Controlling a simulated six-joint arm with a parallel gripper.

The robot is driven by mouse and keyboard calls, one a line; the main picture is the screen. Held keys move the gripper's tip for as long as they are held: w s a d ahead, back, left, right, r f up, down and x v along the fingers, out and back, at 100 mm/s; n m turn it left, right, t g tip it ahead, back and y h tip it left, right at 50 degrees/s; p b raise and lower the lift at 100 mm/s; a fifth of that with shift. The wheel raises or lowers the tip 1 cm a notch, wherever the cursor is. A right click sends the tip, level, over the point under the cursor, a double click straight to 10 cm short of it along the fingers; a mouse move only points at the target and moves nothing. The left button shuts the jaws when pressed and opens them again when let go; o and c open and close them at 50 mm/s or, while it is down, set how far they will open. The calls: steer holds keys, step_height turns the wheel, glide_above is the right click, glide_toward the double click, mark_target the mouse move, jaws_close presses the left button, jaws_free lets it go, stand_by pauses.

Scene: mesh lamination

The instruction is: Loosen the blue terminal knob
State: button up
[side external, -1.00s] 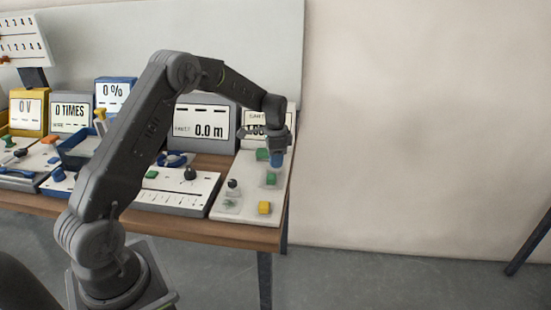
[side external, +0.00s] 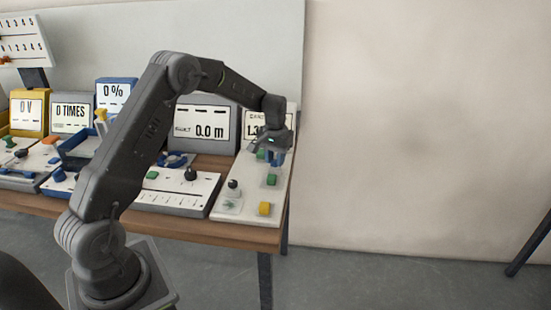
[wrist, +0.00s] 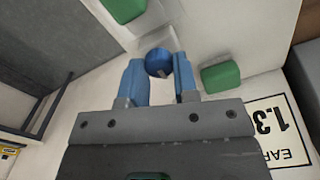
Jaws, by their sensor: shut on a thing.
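The blue terminal knob (wrist: 158,62) is round and sits between the two blue fingers of my gripper (wrist: 160,76) in the wrist view. The fingers are shut on its sides. In the side view my gripper (side external: 275,157) points down over the far part of the white panel (side external: 250,190) at the table's right end. The knob cannot be told apart from the blue fingers there. A display (side external: 264,122) stands behind the panel, partly covered by my wrist; its reading starts with 1.3 in the wrist view (wrist: 272,125).
Green blocks (wrist: 221,77) lie close to the fingers. A green block (side external: 271,179), a yellow block (side external: 264,208) and a black knob (side external: 233,185) stand nearer on the panel. A slider panel (side external: 175,192) and a 0.0 m display (side external: 205,124) are to the left. Open floor lies right of the table.

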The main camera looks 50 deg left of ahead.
steer(key=n, duration=0.4)
steer(key=shift+r+n, duration=0.1)
steer(key=shift+n, duration=0.2)
steer(key=n, duration=0.4)
steer(key=shift+s+a+n, duration=0.1)
steer(key=shift+n, duration=0.2)
steer(key=n, duration=0.4)
steer(key=shift+s+n, duration=0.1)
steer(key=shift+n, duration=2.3)
steer(key=o, duration=0.9)
steer(key=shift+s, duration=0.1)
